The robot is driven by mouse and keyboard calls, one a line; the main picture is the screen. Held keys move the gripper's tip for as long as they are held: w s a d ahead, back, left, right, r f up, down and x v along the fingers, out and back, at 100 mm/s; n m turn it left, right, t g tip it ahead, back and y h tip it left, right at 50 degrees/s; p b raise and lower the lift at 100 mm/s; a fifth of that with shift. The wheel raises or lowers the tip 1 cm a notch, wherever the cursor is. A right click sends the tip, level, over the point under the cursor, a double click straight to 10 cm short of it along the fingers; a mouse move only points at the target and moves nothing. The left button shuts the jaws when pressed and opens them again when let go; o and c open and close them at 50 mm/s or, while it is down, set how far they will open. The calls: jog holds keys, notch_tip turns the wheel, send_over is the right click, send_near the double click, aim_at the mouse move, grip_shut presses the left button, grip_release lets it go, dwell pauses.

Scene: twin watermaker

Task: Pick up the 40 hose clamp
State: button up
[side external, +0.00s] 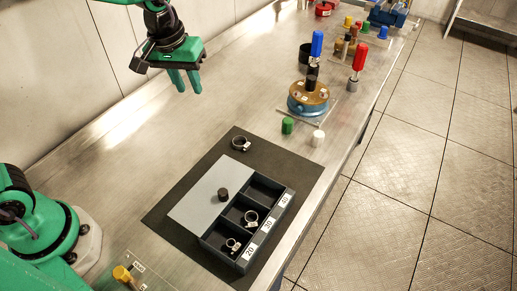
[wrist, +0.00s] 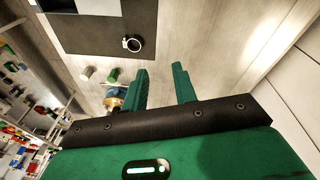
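A hose clamp (side external: 241,143), a dark ring with a metal screw band, lies alone on the far part of the dark mat, outside the box. It also shows in the wrist view (wrist: 133,44). I cannot read a size on it. The box compartment labelled 40 (side external: 264,189) looks empty; the 30 compartment holds a clamp (side external: 251,217) and the 20 compartment a smaller one (side external: 233,244). My gripper (side external: 186,90) is high above the bench, behind and left of the loose clamp. Its two green fingers (wrist: 161,68) are apart with nothing between them.
The dark box (side external: 230,259) has a grey lid (side external: 212,192) with a black knob on the mat (side external: 167,213). Green (side external: 288,125) and white (side external: 317,138) caps and a blue-and-brown round fixture (side external: 308,97) stand beyond. The bench under my gripper is clear.

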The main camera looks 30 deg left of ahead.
jog(key=n+g, duration=0.2)
send_over(234, 140)
notch_tip(234, 140, down, 11)
jog(key=shift+d+f, duration=0.15)
jog(key=shift+d, duration=0.05)
jog(key=shift+w+f, duration=0.1)
jog(key=shift+f, duration=1.25)
jog(key=shift+a+f, duration=0.15)
jog(key=shift+f, duration=2.45)
grip_shut()
